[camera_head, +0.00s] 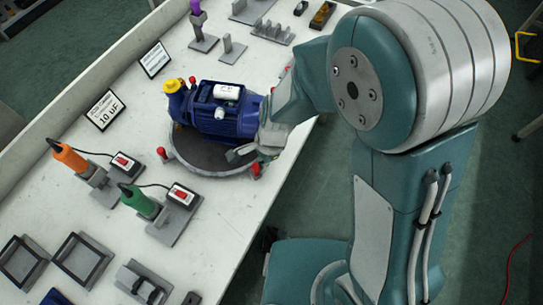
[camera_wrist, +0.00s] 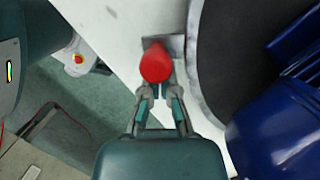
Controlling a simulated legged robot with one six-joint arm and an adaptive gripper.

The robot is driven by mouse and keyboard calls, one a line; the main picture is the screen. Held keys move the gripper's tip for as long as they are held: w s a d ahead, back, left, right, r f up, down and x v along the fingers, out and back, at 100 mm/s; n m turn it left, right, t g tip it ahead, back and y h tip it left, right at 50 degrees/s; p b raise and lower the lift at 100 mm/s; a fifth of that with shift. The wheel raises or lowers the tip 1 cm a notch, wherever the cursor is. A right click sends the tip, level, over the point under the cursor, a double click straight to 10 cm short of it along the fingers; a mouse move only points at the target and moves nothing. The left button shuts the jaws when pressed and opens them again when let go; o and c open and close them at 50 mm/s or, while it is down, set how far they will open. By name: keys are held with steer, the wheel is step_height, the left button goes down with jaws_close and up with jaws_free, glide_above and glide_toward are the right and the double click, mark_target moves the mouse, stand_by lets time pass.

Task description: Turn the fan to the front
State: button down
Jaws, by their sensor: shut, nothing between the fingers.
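A blue pump motor (camera_head: 222,112) with a yellow cap on its left end sits on a round dark turntable (camera_head: 205,158). Its right end, away from the yellow cap, is partly hidden by my arm, so I cannot make out the fan clearly. Red knobs stand at the turntable's edge, one at the left (camera_head: 162,153) and one at the front right (camera_head: 255,170). My gripper (camera_head: 240,155) is low at the turntable's front right edge. In the wrist view, my gripper (camera_wrist: 161,92) is shut and empty, its fingertips close to a red knob (camera_wrist: 156,64); I cannot tell if they touch.
An orange tool (camera_head: 68,156) and a green tool (camera_head: 138,200) stand in holders left of the turntable. A label sign (camera_head: 105,109) stands behind them. Empty frames (camera_head: 82,256) lie at the front left. The white table (camera_head: 235,215) is bare in front of the turntable.

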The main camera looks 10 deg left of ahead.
steer(key=shift+s+a+m, duration=0.7)
steer(key=shift+s+a, duration=0.1)
steer(key=shift+s, duration=0.05)
steer(key=shift+s+a, duration=0.75)
steer(key=shift+a, duration=0.1)
steer(key=w+d, duration=0.2)
steer(key=d, duration=0.1)
steer(key=shift+w+d, duration=0.15)
steer(key=shift+d, duration=0.05)
steer(key=w+d+r+n+t, duration=0.1)
steer(key=d+r+n+t, duration=0.15)
steer(key=d+r, duration=0.6)
steer(key=d+r+n+t, duration=0.25)
steer(key=d+r, duration=0.35)
steer(key=r, duration=0.5)
steer(key=s+d+r+n+t+h, duration=0.1)
steer(key=s+d+r+n, duration=0.1)
steer(key=d, duration=0.3)
steer(key=s+d+r+n+t+h, duration=0.1)
steer(key=s+d+r+n, duration=0.2)
steer(key=d, duration=0.3)
steer(key=shift+s+d+r+n+t, duration=0.15)
steer(key=shift+s+r+n+t, duration=0.15)
steer(key=shift+r, duration=0.25)
